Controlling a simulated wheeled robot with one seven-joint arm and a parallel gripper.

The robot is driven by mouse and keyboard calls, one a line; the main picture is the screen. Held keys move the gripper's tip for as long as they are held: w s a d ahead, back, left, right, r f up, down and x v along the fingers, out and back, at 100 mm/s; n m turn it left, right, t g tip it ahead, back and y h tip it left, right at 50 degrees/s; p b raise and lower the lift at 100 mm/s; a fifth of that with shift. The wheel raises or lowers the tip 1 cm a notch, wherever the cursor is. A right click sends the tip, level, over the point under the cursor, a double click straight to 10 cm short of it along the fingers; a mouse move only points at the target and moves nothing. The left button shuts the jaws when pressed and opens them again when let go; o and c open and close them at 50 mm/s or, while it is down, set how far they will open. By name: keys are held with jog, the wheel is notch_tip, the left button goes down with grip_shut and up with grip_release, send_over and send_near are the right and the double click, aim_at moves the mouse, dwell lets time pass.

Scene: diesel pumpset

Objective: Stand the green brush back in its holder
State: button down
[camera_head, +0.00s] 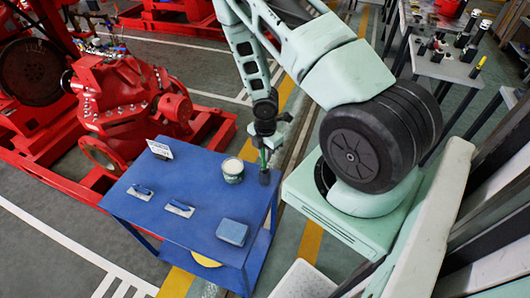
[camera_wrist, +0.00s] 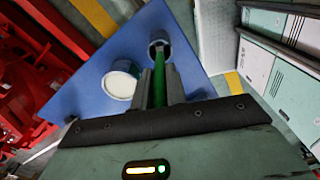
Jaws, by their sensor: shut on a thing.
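My gripper (camera_wrist: 160,88) is shut on the green brush (camera_wrist: 159,92), whose green length runs between the two fingers. In the head view the gripper (camera_head: 266,147) points down over the right edge of the blue table, with the brush (camera_head: 263,158) upright below it. The dark round holder (camera_head: 264,179) stands on the table directly under the brush. In the wrist view the far end of the brush meets the mouth of the holder (camera_wrist: 152,47). I cannot tell how far inside the brush end is.
A white-topped tin (camera_head: 232,170) stands just left of the holder. The blue table (camera_head: 185,228) also carries a blue box (camera_head: 232,232), two blue-handled tools and a small white sign (camera_head: 160,149). Red pump machinery (camera_head: 120,100) stands behind and left.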

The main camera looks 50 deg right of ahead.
jog(key=shift+f+b, duration=0.7)
jog(key=shift+f, duration=0.2)
jog(key=c, duration=1.3)
grip_release()
jog(key=shift+r, duration=0.15)
jog(key=shift+r+p, duration=4)
jog(key=shift+r, duration=0.4)
